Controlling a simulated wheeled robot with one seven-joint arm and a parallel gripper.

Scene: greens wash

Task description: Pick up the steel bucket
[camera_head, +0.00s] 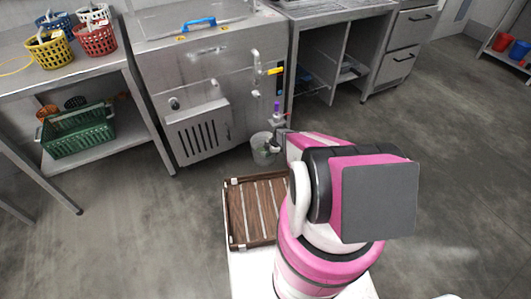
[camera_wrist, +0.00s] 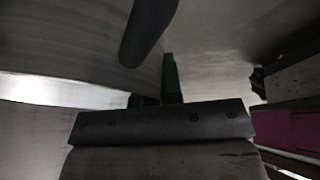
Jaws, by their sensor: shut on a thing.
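The steel bucket (camera_head: 261,153) stands upright at the foot of the steel wash machine, below its taps. It looks to be on or just above the floor; I cannot tell which. My gripper (camera_head: 276,145) is at the bucket's right side, shut on its upper edge, with the arm partly covering the view. In the wrist view, a curved grey metal surface of the bucket (camera_wrist: 60,45) fills the left side, close to the dark fingers (camera_wrist: 158,55). The exact contact is dark and hard to make out.
The wash machine (camera_head: 205,75) stands directly behind the bucket. A brown slatted tray (camera_head: 236,215) lies in front, by my base. A steel table (camera_head: 140,100) with coloured baskets is at left, an open steel cabinet (camera_head: 325,65) at right. The floor at right is clear.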

